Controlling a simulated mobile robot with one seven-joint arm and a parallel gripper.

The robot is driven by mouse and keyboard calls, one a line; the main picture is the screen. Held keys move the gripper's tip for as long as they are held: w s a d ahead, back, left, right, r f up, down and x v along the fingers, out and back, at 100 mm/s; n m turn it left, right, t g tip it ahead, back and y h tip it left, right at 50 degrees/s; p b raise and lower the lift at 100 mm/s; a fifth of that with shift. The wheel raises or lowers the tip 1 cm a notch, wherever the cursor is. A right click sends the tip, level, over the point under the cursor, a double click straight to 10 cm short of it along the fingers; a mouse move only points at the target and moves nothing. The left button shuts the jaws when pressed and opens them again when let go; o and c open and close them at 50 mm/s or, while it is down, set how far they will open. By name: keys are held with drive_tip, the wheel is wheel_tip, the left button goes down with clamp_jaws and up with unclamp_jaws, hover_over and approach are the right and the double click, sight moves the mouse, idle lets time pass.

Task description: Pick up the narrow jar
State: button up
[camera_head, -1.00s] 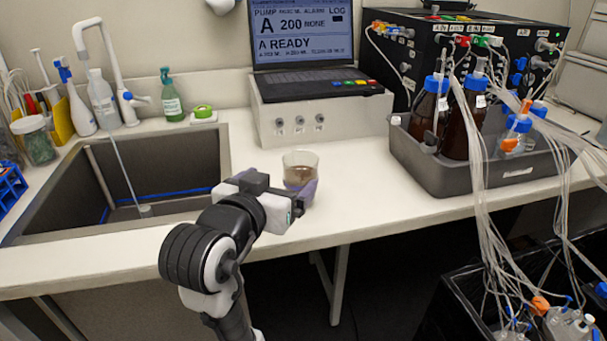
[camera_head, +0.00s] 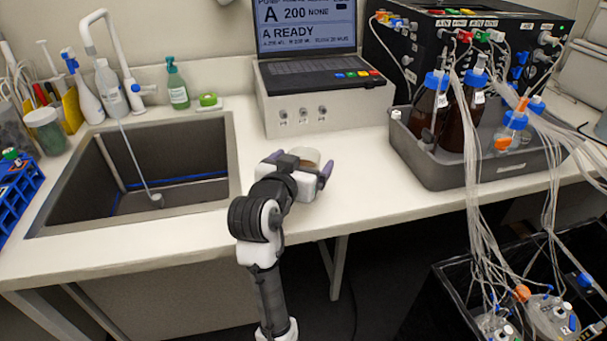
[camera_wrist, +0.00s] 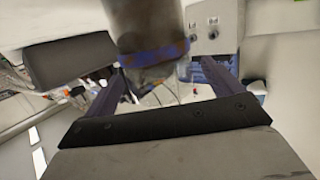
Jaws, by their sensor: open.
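A small clear jar (camera_head: 309,155) with brownish contents stands on the counter to the right of the sink, in front of the laptop stand. My gripper (camera_head: 301,163) hides most of it in the head view. The purple fingers are open, one on each side of the jar, and I cannot tell whether either touches it. In the wrist view, my gripper (camera_wrist: 166,75) is spread with a blurred dark cylindrical shape (camera_wrist: 145,28) with a blue lower edge between and above the fingers. I cannot tell surely that this shape is the jar.
The sink (camera_head: 160,150) lies left of my gripper. The laptop stand (camera_head: 320,112) is behind it. A grey tray (camera_head: 445,178) with brown bottles and hanging tubes stands to the right. The counter between jar and tray is clear.

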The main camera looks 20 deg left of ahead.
drive_tip(key=shift+w+f, duration=0.1)
drive_tip(key=shift+w, duration=0.5)
drive_tip(key=c, duration=1.2)
